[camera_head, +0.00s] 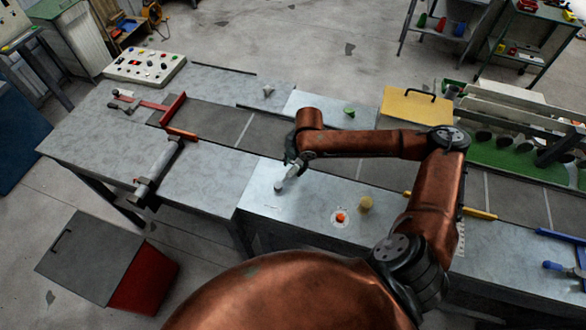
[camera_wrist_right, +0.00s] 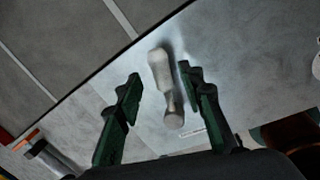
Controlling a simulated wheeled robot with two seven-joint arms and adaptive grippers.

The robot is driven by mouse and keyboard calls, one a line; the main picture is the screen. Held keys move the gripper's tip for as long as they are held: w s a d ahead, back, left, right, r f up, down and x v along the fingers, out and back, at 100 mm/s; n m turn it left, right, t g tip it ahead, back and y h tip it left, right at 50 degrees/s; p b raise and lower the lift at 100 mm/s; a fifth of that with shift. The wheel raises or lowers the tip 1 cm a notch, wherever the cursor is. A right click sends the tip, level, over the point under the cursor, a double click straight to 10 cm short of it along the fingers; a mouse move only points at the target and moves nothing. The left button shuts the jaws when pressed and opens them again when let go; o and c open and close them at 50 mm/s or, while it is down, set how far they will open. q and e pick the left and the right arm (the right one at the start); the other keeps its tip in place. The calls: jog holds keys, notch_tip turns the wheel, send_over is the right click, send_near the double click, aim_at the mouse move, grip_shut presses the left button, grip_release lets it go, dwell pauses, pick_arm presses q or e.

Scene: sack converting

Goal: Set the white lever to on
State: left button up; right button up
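The white lever (camera_head: 290,174) stands on the pale metal panel (camera_head: 262,205) near the middle of the head view. Its pale handle also shows in the right wrist view (camera_wrist_right: 160,72), with a rounded grey end below it. My right gripper (camera_head: 297,160) is at the lever in the head view. In the right wrist view its two dark green fingers (camera_wrist_right: 159,80) are apart, one on each side of the lever. A gap shows on both sides, wider on the left. Any label at the lever is too small to read. My left gripper is not in view.
A yellow box (camera_head: 407,108) stands beyond my forearm, and a button console (camera_head: 145,66) stands far left.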

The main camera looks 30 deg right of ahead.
jog(key=shift+f, duration=0.65)
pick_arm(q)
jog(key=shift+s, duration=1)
pick_arm(e)
jog(key=shift+w+f, duration=0.15)
jog(key=shift+f, duration=0.45)
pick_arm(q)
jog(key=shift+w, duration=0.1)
pick_arm(e)
jog(key=shift+c, duration=0.5)
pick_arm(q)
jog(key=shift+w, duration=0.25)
pick_arm(e)
grip_shut()
